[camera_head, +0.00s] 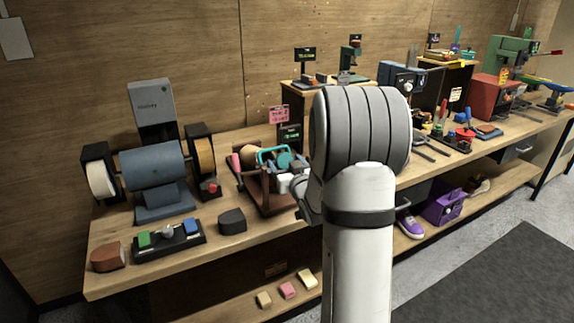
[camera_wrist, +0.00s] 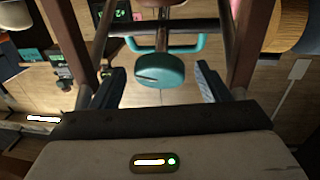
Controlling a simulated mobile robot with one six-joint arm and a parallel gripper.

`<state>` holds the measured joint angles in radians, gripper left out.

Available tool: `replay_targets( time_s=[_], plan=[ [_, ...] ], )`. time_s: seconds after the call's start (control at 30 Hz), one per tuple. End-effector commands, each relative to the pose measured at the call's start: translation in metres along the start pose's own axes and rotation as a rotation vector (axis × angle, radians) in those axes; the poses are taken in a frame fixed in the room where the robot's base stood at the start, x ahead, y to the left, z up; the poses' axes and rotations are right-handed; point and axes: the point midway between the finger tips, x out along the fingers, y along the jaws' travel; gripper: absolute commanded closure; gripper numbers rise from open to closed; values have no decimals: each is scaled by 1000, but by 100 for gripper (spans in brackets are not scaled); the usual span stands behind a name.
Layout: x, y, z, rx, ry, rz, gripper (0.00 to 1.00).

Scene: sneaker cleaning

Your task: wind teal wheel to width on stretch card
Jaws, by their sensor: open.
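The teal wheel (camera_head: 284,160) belongs to a brown-framed stand (camera_head: 262,201) on the bench. In the wrist view the teal wheel (camera_wrist: 160,71) shows a dark slot or pointer mark on its face, with a teal bar (camera_wrist: 190,48) behind it. My gripper (camera_wrist: 160,84) is open, one finger on each side of the wheel, with visible gaps and no clear contact. In the head view my arm hides most of my gripper. A pink card (camera_head: 279,114) and a dark card with green writing (camera_head: 289,134) stand behind; I cannot read which is the stretch card.
A blue-grey polishing machine (camera_head: 155,172) stands left of the stand. A dark block (camera_head: 232,221) sits near the front edge. In the wrist view brown frame posts (camera_wrist: 70,42) rise close on both sides of my fingers. More tools crowd the bench to the right.

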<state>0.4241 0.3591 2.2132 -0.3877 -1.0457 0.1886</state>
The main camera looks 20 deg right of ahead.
Motion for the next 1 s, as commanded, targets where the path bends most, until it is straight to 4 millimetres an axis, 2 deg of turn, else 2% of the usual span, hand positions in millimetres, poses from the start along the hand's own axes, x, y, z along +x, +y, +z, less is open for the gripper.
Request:
replay_targets(
  time_s=[0.13,0.23,0.5,0.63,1.0],
  plan=[
    [-2,0,0,0,0,1,31],
    [-11,1,1,0,-1,2,31],
    [-57,1,1,0,0,3,31],
    [-72,1,0,0,1,2,31],
    [-78,1,0,0,0,2,31]
  ],
)
